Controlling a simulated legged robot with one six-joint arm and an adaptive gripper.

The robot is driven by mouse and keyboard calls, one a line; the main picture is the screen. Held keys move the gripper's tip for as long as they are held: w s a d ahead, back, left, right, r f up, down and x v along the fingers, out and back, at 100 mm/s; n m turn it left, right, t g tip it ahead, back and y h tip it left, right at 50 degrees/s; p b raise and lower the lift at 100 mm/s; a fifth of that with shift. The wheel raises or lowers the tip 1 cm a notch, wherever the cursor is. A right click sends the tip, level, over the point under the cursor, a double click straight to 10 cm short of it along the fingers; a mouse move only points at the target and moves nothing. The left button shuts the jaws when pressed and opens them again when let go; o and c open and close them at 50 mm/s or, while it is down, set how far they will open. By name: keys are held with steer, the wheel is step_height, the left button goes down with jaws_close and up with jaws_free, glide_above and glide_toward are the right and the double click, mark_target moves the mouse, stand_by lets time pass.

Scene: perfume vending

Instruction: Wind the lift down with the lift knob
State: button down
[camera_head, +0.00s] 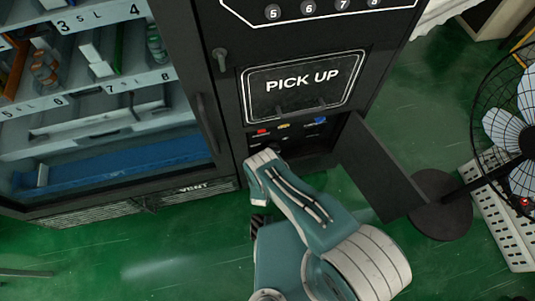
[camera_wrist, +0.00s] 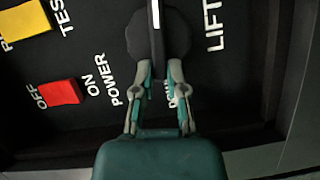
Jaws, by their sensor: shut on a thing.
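The lift knob (camera_wrist: 170,38) is a dark round knob with a pale line across it, at the top middle of the wrist view. The word LIFT is printed on the black panel to its right. My gripper (camera_wrist: 160,68) is shut on the knob, one grey-and-teal finger on each side of its lower part. In the head view my teal and white arm reaches into the open lower compartment under the PICK UP window (camera_head: 302,86). There the knob and my fingertips are hidden by the arm.
Beside the knob are a red switch (camera_wrist: 61,92) marked ON and OFF and a yellow switch (camera_wrist: 25,19). The compartment's door (camera_head: 378,168) stands open to the right of my arm. A fan (camera_head: 508,125) stands further right.

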steer(key=shift+a+f+n, duration=0.15)
steer(key=shift+a+n, duration=0.05)
steer(key=shift+n, duration=0.1)
steer(key=c, duration=0.7)
jaws_free()
steer(key=shift+s, duration=0.15)
steer(key=s, duration=0.4)
steer(key=s+a, duration=0.1)
steer(key=s, duration=0.6)
steer(key=shift+s+a+r, duration=0.2)
steer(key=shift+s+r, duration=0.05)
steer(key=shift+s, duration=0.1)
